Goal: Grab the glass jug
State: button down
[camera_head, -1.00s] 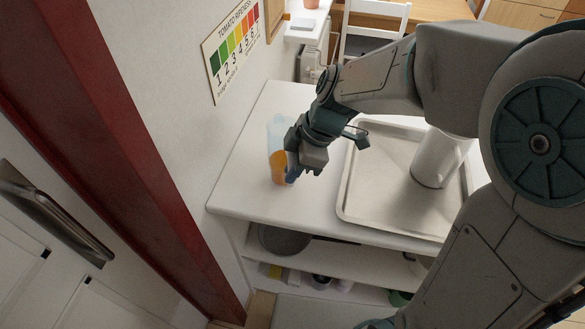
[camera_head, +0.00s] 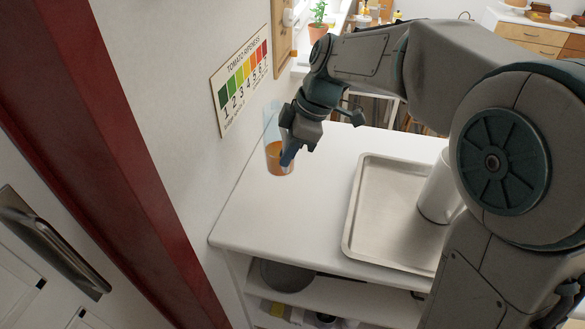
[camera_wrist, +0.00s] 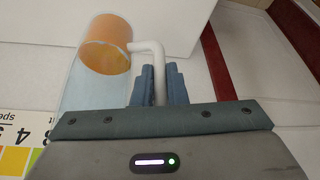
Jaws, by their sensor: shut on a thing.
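The glass jug (camera_head: 279,157) is a clear, bluish vessel with orange-brown liquid at its bottom. In the head view it is above the left part of the white counter, near the wall. In the wrist view the jug (camera_wrist: 105,45) shows at the upper left, with a pale handle bending down between the fingers. My gripper (camera_head: 288,157) is at the jug's right side; in the wrist view my gripper (camera_wrist: 160,82) has its two blue-grey fingers shut on the handle. The arm hides part of the jug's upper right side.
A metal tray (camera_head: 352,240) with a white cylinder (camera_head: 437,190) lies on the counter (camera_head: 270,220) to the right. A tomato ripeness chart (camera_head: 243,80) hangs on the wall close to the jug. Shelves below hold a grey pan (camera_head: 287,275). The counter's front left is bare.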

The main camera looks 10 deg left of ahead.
jog(key=shift+w+a+r, duration=0.3)
jog(key=shift+w+r, duration=0.1)
jog(key=shift+w, duration=0.2)
jog(key=shift+w+a+r, duration=0.3)
jog(key=shift+w+r, duration=0.15)
jog(key=shift+w, duration=0.2)
jog(key=shift+w+a+r, duration=0.3)
jog(key=shift+w+r, duration=0.1)
jog(key=shift+w, duration=0.2)
